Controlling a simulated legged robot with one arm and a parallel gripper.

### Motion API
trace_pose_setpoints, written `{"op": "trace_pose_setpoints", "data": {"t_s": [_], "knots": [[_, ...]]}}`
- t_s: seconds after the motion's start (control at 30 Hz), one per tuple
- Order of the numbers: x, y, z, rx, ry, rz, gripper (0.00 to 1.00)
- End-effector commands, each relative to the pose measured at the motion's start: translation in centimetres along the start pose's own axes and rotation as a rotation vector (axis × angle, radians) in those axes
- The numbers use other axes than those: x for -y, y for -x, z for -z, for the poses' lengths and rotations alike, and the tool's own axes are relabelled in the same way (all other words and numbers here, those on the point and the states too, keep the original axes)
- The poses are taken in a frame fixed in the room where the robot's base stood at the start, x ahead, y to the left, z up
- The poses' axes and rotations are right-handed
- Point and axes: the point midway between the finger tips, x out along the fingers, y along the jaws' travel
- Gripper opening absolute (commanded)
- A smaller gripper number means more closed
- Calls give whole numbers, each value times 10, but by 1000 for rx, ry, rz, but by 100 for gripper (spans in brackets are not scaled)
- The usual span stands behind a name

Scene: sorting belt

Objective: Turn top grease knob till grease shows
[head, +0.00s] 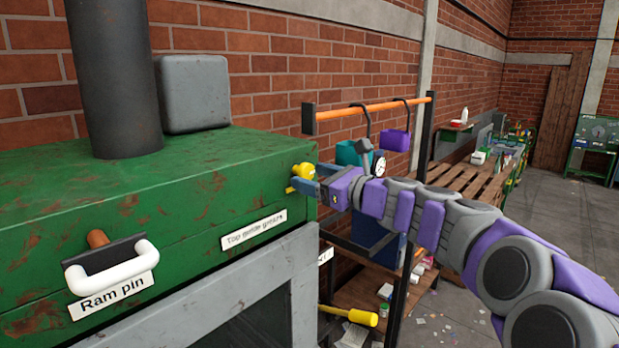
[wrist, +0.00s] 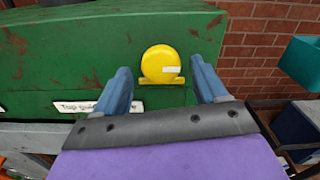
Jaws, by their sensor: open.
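The top grease knob (head: 303,171) is yellow and sits at the right end of the green machine housing (head: 150,195), just past the label "Top guide grease" (head: 254,229). In the wrist view the knob (wrist: 160,64) shows as a round yellow face with a small white mark and a yellow bar below it. My gripper (head: 308,178) is at the knob. In the wrist view its blue fingers (wrist: 160,82) are apart, one on each side of the knob, with gaps between. I cannot see any grease.
A white handle labelled "Ram pin" (head: 112,266) sticks out at the front left. An orange rail (head: 375,109) with hanging items stands behind my arm. A teal bin (wrist: 302,62) is at the right.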

Motion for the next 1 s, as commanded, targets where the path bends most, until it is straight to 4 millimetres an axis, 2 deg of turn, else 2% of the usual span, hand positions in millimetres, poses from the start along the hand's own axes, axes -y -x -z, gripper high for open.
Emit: {"op": "trace_pose_setpoints", "data": {"t_s": [0.3, 0.6, 0.8, 1.0], "knots": [[5, 73, 2, 1, -2, 6, 72], [4, 130, 3, -1, -1, 4, 72], [4, 149, 4, -3, -2, 2, 72], [4, 154, 4, -2, -3, -1, 72]]}}
